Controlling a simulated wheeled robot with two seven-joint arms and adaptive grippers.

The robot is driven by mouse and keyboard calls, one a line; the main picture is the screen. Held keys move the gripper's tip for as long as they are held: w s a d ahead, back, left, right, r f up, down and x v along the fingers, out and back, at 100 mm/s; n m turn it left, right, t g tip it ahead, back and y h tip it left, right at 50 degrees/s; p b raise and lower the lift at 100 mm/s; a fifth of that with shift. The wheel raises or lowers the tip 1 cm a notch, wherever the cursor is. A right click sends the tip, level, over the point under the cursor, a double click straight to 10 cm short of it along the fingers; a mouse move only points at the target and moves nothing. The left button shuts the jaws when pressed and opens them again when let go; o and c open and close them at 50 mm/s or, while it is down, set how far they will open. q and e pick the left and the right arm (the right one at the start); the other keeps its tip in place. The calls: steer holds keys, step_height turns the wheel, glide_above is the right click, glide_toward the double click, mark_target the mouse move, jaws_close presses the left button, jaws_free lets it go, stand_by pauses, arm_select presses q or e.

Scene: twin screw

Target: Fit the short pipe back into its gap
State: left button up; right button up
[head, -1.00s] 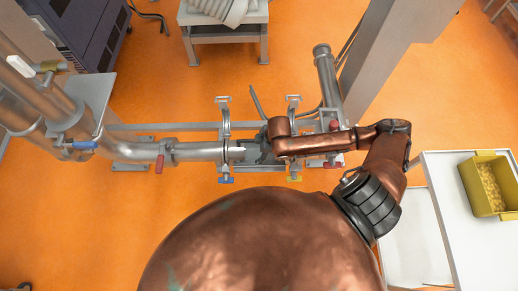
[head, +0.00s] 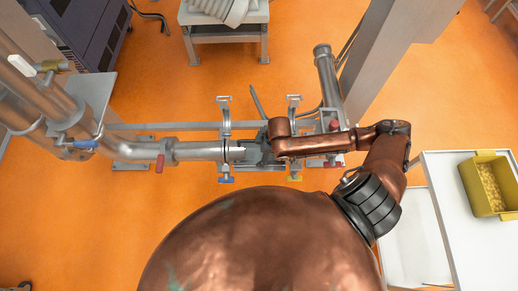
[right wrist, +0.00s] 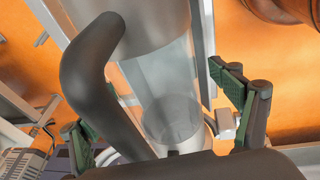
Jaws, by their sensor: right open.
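A clear, glass-like short pipe (right wrist: 165,78) shows in the right wrist view, apparently in line with a grey metal pipe above it. My right gripper (right wrist: 163,120) is open, with one green-padded finger on each side of the clear pipe. I cannot tell whether either pad touches it. In the head view my right gripper (head: 258,150) sits between two raised clamps, the blue-handled clamp (head: 225,115) and the yellow-handled clamp (head: 294,112). It hides most of the gap, so the seating of the short pipe's ends cannot be seen. My left gripper is not in view.
A metal pipe (head: 200,151) with a red-handled valve comes in from the left. A grey post (head: 395,65) rises behind on the right. A white table (head: 445,205) with a yellow bin (head: 486,185) stands at right.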

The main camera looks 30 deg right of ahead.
steer(key=v, duration=1.1)
steer(key=shift+r, duration=0.25)
steer(key=shift+s+r, duration=0.1)
steer(key=shift+r, duration=0.2)
